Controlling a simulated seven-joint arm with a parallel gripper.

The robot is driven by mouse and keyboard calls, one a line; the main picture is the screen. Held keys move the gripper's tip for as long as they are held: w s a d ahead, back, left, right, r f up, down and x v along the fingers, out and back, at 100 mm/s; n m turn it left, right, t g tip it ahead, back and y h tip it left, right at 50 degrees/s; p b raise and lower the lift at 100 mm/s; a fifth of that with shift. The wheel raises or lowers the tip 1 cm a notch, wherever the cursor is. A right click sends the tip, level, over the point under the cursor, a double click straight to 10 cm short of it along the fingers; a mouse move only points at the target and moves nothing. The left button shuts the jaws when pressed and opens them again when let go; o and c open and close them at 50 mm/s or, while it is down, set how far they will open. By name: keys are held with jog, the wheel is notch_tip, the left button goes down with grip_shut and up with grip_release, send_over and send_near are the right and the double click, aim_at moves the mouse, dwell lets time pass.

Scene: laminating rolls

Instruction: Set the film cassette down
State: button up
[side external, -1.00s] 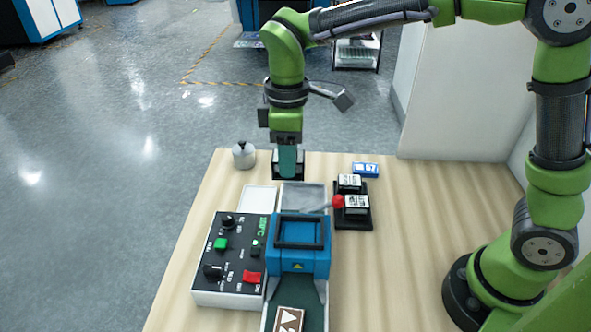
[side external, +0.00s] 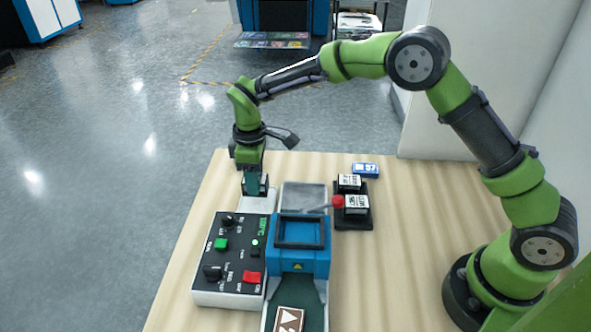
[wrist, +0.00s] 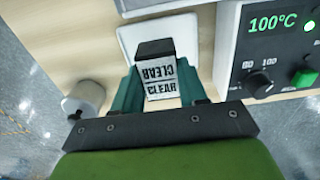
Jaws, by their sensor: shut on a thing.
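My gripper (side external: 255,187) is shut on the film cassette (wrist: 158,76), whose white face reads CLEAR under a black end. The teal fingers hold it on both sides. In the side view the cassette is mostly hidden by the fingers. It is over the white pad (wrist: 183,32) behind the control box; the pad also shows in the side view (side external: 266,204). I cannot tell whether the cassette touches the pad or hangs just above it.
The control box (side external: 230,286) with knobs and buttons stands close by. The blue laminator (side external: 300,262) is to its right. A black rack (side external: 364,221) holds two more cassettes near a blue display (side external: 366,170). A grey metal canister (wrist: 86,97) stands beside my gripper.

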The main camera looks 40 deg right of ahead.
jog(key=shift+f, duration=1.6)
jog(key=shift+f, duration=0.1)
jog(key=o, duration=1.1)
jog(key=shift+f, duration=0.1)
